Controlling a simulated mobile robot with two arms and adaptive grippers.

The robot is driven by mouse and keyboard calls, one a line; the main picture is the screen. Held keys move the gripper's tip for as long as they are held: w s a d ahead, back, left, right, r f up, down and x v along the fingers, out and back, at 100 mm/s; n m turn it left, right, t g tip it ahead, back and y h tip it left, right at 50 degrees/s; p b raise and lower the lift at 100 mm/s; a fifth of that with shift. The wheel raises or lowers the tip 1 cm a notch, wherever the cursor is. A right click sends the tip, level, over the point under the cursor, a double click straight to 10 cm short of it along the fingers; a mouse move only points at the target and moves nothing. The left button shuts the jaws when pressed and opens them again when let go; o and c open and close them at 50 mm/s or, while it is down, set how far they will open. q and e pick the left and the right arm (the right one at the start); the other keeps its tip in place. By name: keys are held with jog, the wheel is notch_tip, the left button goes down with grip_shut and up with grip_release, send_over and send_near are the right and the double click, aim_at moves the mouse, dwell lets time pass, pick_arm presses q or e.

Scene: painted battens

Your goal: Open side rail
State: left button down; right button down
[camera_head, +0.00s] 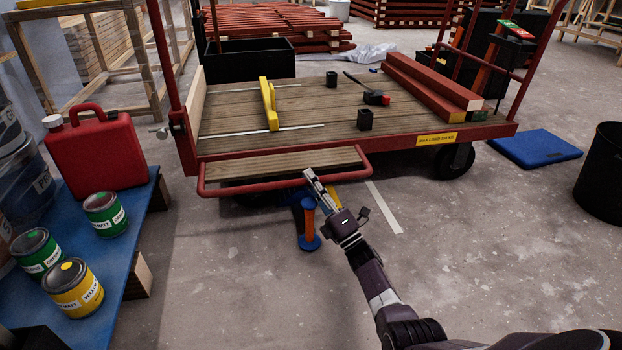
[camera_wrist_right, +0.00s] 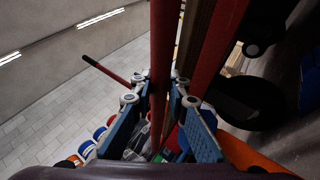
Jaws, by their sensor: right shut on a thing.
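The cart's side rail (camera_head: 245,190) is a red tube with rounded corners around a wooden board (camera_head: 270,163), along the cart's near side. It juts toward me just below the deck edge. My right gripper (camera_head: 312,180) is at the rail's front tube, right of its middle. In the right wrist view, a red tube (camera_wrist_right: 160,60) runs between the blue-padded fingers, and the gripper (camera_wrist_right: 160,108) is shut on it. The cart's wooden deck (camera_head: 320,115) lies behind the rail. Any hinge or latch of the rail cannot be made out. My left gripper is not in view.
An orange post on a blue base (camera_head: 308,225) stands close below my right gripper. A blue bench (camera_head: 130,215) with paint tins and a red can (camera_head: 95,155) is at left. A black bin (camera_head: 600,175) stands at right. The floor in front is mostly clear.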

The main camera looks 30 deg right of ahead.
jog(key=shift+w+r, duration=0.1)
dwell(0.3)
jog(key=c, duration=1.8)
grip_release()
jog(key=shift+c, duration=0.2)
jog(key=shift+s, duration=0.2)
jog(key=v, duration=0.7)
jog(key=shift+f, duration=0.25)
jog(key=shift+d, duration=0.1)
